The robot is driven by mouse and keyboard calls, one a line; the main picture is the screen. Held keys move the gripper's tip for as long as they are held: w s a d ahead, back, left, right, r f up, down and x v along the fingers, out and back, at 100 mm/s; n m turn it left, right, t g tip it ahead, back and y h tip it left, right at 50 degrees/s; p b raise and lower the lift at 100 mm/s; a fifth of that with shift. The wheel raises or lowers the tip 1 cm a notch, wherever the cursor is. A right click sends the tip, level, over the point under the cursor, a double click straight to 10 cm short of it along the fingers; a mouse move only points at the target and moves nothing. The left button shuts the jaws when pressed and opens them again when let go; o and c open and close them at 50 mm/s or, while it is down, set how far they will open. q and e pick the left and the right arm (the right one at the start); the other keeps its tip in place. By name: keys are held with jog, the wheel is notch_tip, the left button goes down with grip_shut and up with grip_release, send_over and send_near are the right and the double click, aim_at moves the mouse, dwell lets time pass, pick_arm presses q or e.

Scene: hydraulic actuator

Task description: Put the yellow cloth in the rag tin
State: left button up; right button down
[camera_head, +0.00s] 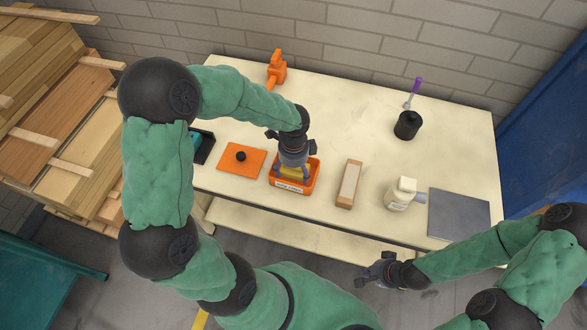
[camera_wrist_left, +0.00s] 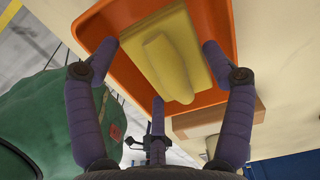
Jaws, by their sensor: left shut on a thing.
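The yellow cloth (camera_head: 284,173) is a folded pad with a raised ridge along its middle. It is inside the open orange tin (camera_head: 316,170), which has a white label on its front. In the left wrist view the cloth (camera_wrist_left: 178,60) lies within the orange walls of the tin (camera_wrist_left: 93,27). The fingertips are partly hidden in the head view. My right gripper (camera_head: 374,271) is off the table's front edge, empty; its finger opening is unclear.
An orange plate with a black knob (camera_head: 228,157) lies left of the tin, a tan block (camera_head: 349,184) to its right. Further right are a white bottle (camera_head: 399,196) and a grey mat (camera_head: 459,213). A black pot (camera_head: 407,126) and orange tool (camera_head: 276,69) stand behind.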

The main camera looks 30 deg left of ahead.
aim_at(294, 171)
pick_arm(q)
jog(key=shift+f, duration=0.6)
jog(key=o, duration=0.8)
jog(key=shift+r, duration=0.15)
jog(key=shift+r, duration=0.35)
notch_tip(294, 171, up, 12)
jog(key=p, duration=0.3)
jog(key=shift+r, duration=0.15)
